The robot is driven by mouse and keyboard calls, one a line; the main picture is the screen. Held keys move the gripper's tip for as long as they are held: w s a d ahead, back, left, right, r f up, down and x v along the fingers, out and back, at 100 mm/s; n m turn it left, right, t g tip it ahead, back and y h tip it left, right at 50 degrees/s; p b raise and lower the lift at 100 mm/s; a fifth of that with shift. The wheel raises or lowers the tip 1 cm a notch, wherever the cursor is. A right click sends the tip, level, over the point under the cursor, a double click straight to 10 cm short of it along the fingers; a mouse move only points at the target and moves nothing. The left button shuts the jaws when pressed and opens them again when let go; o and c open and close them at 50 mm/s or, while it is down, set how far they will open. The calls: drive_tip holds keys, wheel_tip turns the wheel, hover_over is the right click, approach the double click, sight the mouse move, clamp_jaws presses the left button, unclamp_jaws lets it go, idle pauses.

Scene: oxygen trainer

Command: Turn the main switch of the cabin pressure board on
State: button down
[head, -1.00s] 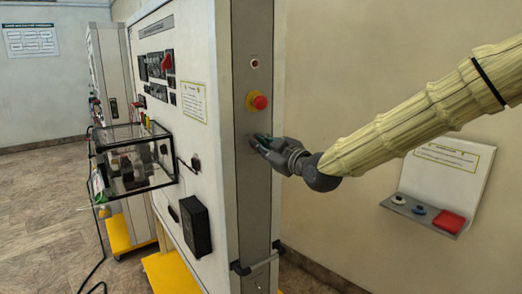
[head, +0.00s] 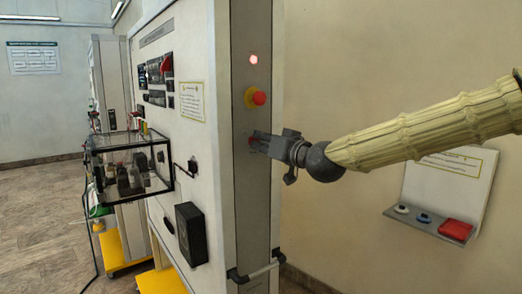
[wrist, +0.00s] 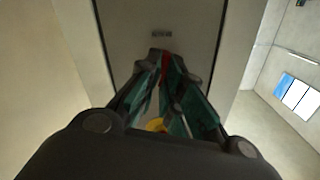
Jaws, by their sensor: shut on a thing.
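The cabin pressure board (head: 225,200) is a tall white cabinet with a grey strip on its narrow side. My gripper (head: 252,143) is at this strip, below the red emergency knob. Its fingers are shut on the main switch, a small red part mostly hidden behind them in the head view. In the wrist view the red switch (wrist: 166,62) shows between the dark green fingertips (wrist: 163,68). The red knob (head: 257,98) on its yellow base is clear of the gripper. The small lamp (head: 253,59) above it glows pinkish red.
A clear box (head: 130,165) with a black frame juts from the board's wide face, above a black box (head: 191,233). A wall shelf (head: 430,224) with a red item is at the right.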

drive_tip(key=shift+w+d+f+m+b, duration=0.1)
drive_tip(key=shift+m+b, duration=0.6)
drive_tip(key=shift+m, duration=0.6)
drive_tip(key=shift+f+m+b, duration=0.1)
drive_tip(key=shift+m+b, duration=0.55)
drive_tip(key=shift+m, duration=0.65)
drive_tip(key=shift+r, duration=0.1)
drive_tip(key=c, duration=1.6)
unclamp_jaws()
drive_tip(key=shift+o, duration=0.2)
drive_tip(key=v, duration=1.2)
